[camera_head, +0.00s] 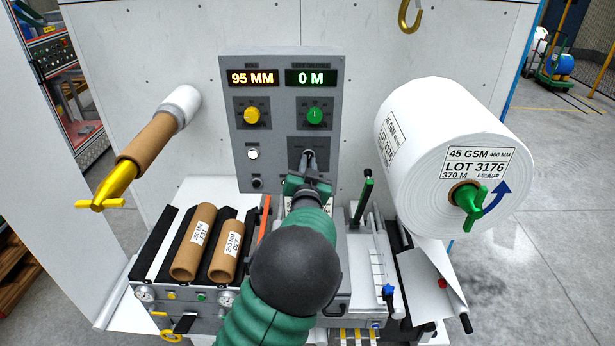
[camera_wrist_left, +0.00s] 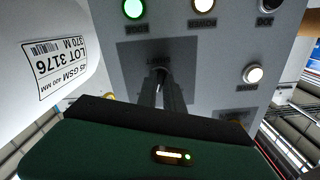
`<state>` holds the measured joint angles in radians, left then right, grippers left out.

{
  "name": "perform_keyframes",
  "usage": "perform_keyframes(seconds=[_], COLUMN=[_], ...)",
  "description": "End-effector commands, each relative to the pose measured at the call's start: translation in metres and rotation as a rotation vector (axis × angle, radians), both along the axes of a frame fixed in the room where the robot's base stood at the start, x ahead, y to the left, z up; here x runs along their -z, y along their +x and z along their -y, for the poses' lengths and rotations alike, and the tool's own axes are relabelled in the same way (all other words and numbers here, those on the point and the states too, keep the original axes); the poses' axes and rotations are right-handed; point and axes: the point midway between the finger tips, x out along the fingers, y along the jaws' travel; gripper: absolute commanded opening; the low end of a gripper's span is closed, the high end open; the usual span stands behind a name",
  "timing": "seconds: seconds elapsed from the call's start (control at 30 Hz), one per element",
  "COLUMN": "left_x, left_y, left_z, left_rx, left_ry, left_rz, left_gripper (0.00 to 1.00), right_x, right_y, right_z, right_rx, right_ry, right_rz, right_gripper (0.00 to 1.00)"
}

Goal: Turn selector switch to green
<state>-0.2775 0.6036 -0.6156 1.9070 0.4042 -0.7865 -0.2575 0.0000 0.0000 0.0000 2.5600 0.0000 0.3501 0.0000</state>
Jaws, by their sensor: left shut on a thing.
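The grey control panel (camera_head: 232,75) stands upright in front of me. My left gripper (camera_head: 308,160) reaches its lower middle and is shut on the selector switch, in front of a dark plate (camera_head: 320,142). In the left wrist view my left gripper's fingers (camera_wrist_left: 167,98) close at the small dark switch (camera_wrist_left: 160,73). The fingers hide most of it, so I cannot tell its setting. A green lamp (camera_wrist_left: 133,8) glows on the panel there. My right gripper is not in view.
Above are a yellow dial (camera_head: 251,115), a green dial (camera_head: 315,115) and displays reading 95 MM and 0 M. A white button (camera_head: 253,154) sits left of my gripper. A large white roll (camera_head: 420,130) stands right; cardboard cores (camera_head: 195,243) lie left.

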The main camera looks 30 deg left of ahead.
Motion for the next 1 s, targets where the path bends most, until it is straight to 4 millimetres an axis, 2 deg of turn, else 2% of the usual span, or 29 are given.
perform_keyframes(seconds=[0.03,0.5,0.8,1.0], left_x=[0.000,-0.001,-0.003,-0.004], left_y=[0.001,0.001,0.000,0.000], left_z=[-0.001,-0.001,-0.001,-0.001], left_rx=[0.002,0.003,0.002,0.002], left_ry=[-0.032,-0.410,-0.648,-0.781], left_rz=[0.041,0.274,0.420,0.500], left_gripper=[0.00,0.00,0.00,0.00], right_x=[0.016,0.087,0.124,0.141], right_y=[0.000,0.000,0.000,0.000], right_z=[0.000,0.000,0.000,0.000], right_rx=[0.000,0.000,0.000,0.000], right_ry=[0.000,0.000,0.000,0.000], right_rz=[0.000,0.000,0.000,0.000], right_gripper=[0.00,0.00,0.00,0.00])
